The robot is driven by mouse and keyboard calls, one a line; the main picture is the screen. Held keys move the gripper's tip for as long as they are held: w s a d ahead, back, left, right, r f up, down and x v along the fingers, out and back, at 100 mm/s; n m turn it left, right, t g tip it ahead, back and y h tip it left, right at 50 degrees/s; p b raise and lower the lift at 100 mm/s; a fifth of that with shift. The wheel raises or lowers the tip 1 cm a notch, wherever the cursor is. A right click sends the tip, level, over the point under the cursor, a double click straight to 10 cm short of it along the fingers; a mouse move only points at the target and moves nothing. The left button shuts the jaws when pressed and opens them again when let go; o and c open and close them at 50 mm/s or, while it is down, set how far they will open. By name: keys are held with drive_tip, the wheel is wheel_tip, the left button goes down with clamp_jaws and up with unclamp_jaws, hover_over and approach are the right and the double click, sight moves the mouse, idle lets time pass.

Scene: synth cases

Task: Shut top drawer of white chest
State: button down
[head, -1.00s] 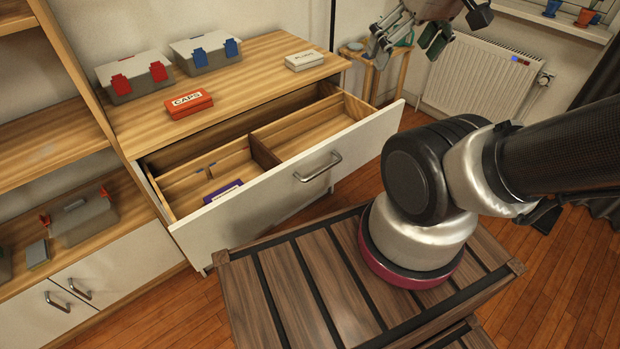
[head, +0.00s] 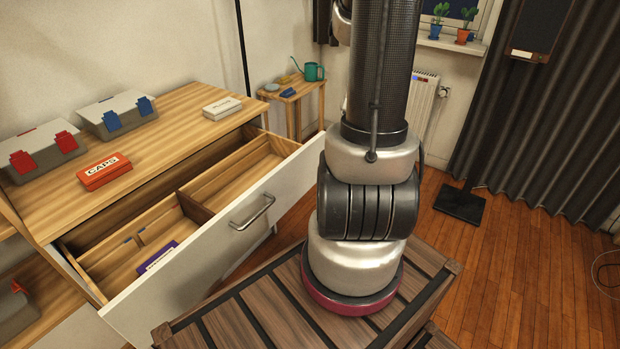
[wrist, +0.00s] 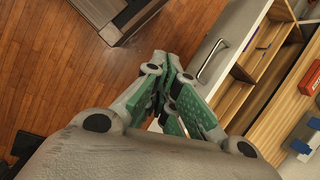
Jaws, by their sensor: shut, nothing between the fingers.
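The white chest has a wooden top, and its top drawer (head: 206,252) stands pulled well out, with a white front and a metal bar handle (head: 252,212). The drawer has wooden compartments; a purple box (head: 158,257) lies in the near left one. In the wrist view the drawer front (wrist: 238,25) and its handle (wrist: 212,60) show beyond my fingers, to the right. My gripper (wrist: 172,62) is shut and empty, with green finger pads, apart from the handle as far as I can tell. It is out of the head view.
On the chest top are a red CAPS box (head: 105,172), a white box (head: 222,107), and cases with red (head: 40,150) and blue (head: 117,115) latches. A small side table (head: 292,95) with a teal can stands behind.

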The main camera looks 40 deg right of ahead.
wheel_tip(320, 180, down, 10)
drive_tip(key=w+d+r+m+t+y, duration=0.1)
drive_tip(key=w+d+m+t+y, duration=0.2)
drive_tip(key=m, duration=0.6)
drive_tip(key=m+t+h, duration=0.5)
drive_tip(key=m+t, duration=0.1)
drive_tip(key=m, duration=0.7)
approach(302, 180)
wheel_tip(302, 180, down, 4)
drive_tip(key=w, duration=0.2)
drive_tip(key=shift+w+a+r, duration=0.2)
drive_tip(key=shift+w+a, duration=0.1)
drive_tip(key=shift+w, duration=0.4)
drive_tip(key=shift+w, duration=0.1)
